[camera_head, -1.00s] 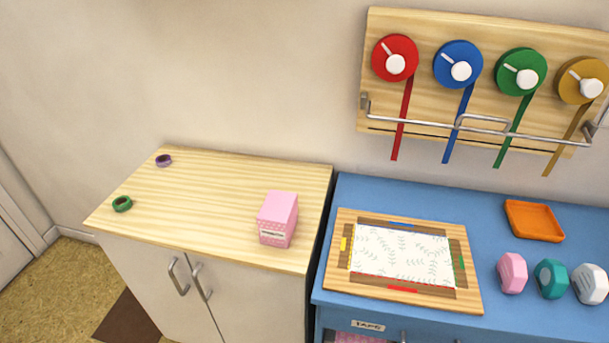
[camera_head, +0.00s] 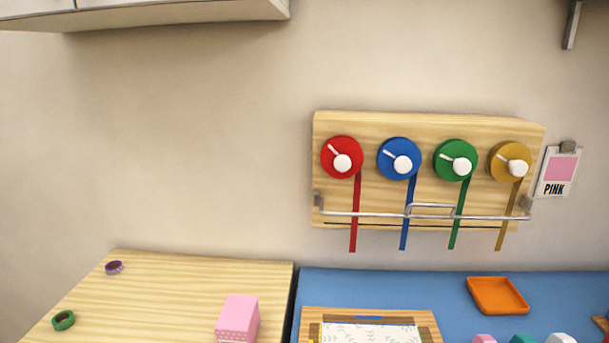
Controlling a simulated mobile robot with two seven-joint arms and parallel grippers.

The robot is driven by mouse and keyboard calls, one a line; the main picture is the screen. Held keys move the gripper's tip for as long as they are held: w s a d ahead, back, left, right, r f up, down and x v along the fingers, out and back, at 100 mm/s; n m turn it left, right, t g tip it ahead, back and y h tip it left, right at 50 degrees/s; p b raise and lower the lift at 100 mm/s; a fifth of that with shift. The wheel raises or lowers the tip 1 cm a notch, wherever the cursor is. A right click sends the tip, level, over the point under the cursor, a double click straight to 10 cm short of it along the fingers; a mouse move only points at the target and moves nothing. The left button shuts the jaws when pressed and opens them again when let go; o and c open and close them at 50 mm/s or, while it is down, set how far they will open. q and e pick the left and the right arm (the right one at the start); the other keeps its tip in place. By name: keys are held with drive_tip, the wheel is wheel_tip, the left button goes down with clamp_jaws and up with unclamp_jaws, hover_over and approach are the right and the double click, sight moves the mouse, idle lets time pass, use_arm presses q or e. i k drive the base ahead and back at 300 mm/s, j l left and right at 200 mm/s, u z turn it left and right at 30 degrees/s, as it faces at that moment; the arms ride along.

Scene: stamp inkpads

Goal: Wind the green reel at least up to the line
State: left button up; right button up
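The green reel (camera_head: 449,149) is third from the left on a wooden wall board (camera_head: 335,121). It has a white crank with a round knob (camera_head: 461,166). Its green ribbon (camera_head: 458,217) hangs down behind a metal rail (camera_head: 375,215), and its end reaches below the board. A thin dark line (camera_head: 385,226) runs across the board's lower part, and the ribbon's end hangs below it. Neither of my grippers is in view.
Red (camera_head: 337,144), blue (camera_head: 392,145) and yellow (camera_head: 500,150) reels share the board, each with a hanging ribbon. Below are a blue counter (camera_head: 345,283) with an orange tray (camera_head: 497,281), and a wooden cabinet top (camera_head: 180,290) with a pink box (camera_head: 238,315). A "PINK" card (camera_head: 560,171) hangs at right.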

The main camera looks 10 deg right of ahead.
sight(455, 159)
drive_tip(key=l+z, duration=0.1)
drive_tip(key=z, duration=0.25)
drive_tip(key=l+z, duration=0.1)
drive_tip(key=z, duration=0.25)
drive_tip(key=l+z, duration=0.1)
drive_tip(key=z, duration=0.25)
drive_tip(key=k, duration=0.05)
